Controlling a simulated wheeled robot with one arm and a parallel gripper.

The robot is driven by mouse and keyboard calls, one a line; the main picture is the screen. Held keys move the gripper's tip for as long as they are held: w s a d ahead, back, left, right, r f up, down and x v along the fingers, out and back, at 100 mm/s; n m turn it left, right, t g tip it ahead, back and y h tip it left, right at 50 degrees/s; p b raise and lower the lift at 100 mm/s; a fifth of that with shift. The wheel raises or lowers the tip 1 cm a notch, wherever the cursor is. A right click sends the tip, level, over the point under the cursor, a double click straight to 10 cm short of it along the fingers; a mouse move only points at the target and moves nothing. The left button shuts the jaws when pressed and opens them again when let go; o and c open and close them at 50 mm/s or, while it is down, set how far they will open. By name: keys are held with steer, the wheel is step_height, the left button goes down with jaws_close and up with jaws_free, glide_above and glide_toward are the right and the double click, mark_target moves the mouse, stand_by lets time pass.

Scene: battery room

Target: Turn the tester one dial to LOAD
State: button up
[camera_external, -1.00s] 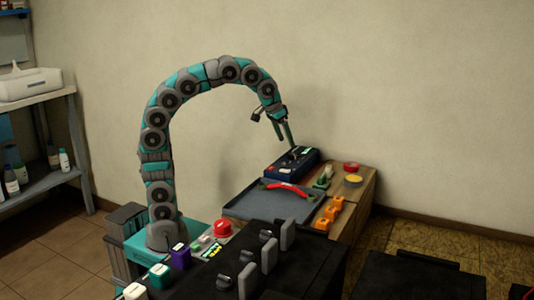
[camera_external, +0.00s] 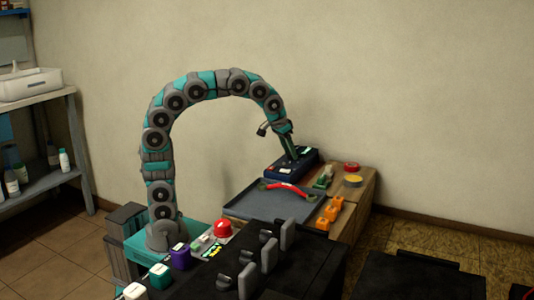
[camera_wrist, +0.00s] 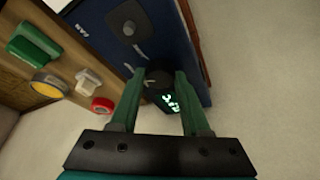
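The tester (camera_external: 291,165), a dark blue box, lies on the bench behind the grey tray. Its blue face (camera_wrist: 178,40) fills the upper middle of the wrist view, with a dark knob (camera_wrist: 128,28) and pale marks near it. A second dark round part (camera_wrist: 158,77), perhaps a dial, shows between my fingertips, above a lit greenish display (camera_wrist: 172,101). My gripper (camera_wrist: 158,74) has its fingers apart, one on each side of this part; I cannot tell whether they touch it. In the external view my gripper (camera_external: 289,152) points down at the tester. The dial's setting is not readable.
A grey tray (camera_external: 265,208) with a red handle-like piece (camera_external: 288,188) lies in front of the tester. Red (camera_external: 352,166) and yellow (camera_external: 353,180) rolls and a green item (camera_external: 324,177) are to its right. Orange pieces (camera_external: 331,212) lie nearer. The wall is close behind.

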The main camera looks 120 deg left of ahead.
jaws_close()
steer(key=shift+m, duration=0.3)
steer(key=m+t+h, duration=0.1)
steer(key=m, duration=0.2)
steer(key=shift+a, duration=0.1)
steer(key=shift+s+a+m+t+h, duration=0.15)
steer(key=shift+m+t+h, duration=0.3)
steer(key=shift+m, duration=1.15)
steer(key=o, duration=0.6)
jaws_free()
steer(key=shift+c, duration=0.2)
steer(key=shift+r, duration=0.1)
